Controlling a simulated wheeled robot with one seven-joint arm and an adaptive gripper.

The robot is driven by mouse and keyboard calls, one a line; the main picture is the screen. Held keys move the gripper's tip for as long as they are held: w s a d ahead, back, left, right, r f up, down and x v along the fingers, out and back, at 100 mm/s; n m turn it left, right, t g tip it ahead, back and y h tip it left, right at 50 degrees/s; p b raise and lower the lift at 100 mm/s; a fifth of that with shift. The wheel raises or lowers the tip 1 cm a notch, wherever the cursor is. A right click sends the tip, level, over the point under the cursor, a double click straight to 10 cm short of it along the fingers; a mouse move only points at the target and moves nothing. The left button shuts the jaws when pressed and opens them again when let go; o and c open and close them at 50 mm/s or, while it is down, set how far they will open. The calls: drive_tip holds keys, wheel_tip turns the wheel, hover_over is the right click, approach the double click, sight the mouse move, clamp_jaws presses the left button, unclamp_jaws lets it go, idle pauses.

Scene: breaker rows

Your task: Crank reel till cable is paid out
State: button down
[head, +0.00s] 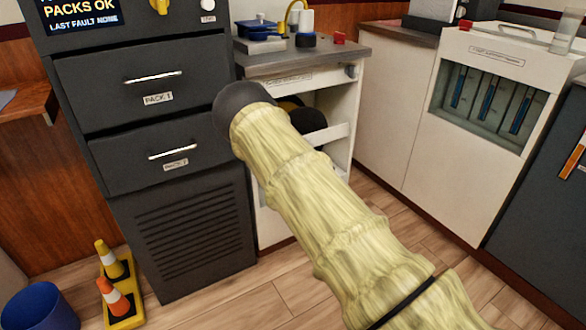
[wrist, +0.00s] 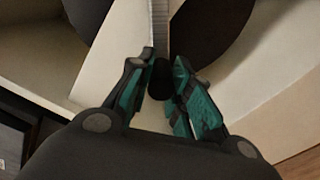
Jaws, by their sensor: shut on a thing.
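My gripper (wrist: 161,92) shows in the wrist view, its teal-padded fingers closed on a small black knob (wrist: 160,76), which I take to be the reel's crank handle. Behind it are large dark discs, one at the upper right that looks like part of the reel (wrist: 212,25) and one at the upper left. A grey ribbed strip (wrist: 160,25) runs up from the knob; I cannot tell what it is. In the head view, my sleeved arm covers most of the reel (head: 308,120), a dark round shape with some yellow in the open white cabinet. My fingers are hidden there. No paid-out cable can be made out.
The white cabinet (head: 338,137) has pale walls and a shelf close around my gripper. A dark drawer unit (head: 150,130) stands close on its left. Cones on a yellow base (head: 125,318) and a blue bin (head: 40,308) are at the lower left. Some wooden floor is clear in front.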

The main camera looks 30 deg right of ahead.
drive_tip(key=shift+d, duration=0.15)
drive_tip(key=c, duration=1.3)
unclamp_jaws()
drive_tip(key=shift+s, duration=0.1)
drive_tip(key=s, duration=1.1)
drive_tip(key=shift+s+d, duration=0.3)
drive_tip(key=shift+s, duration=0.1)
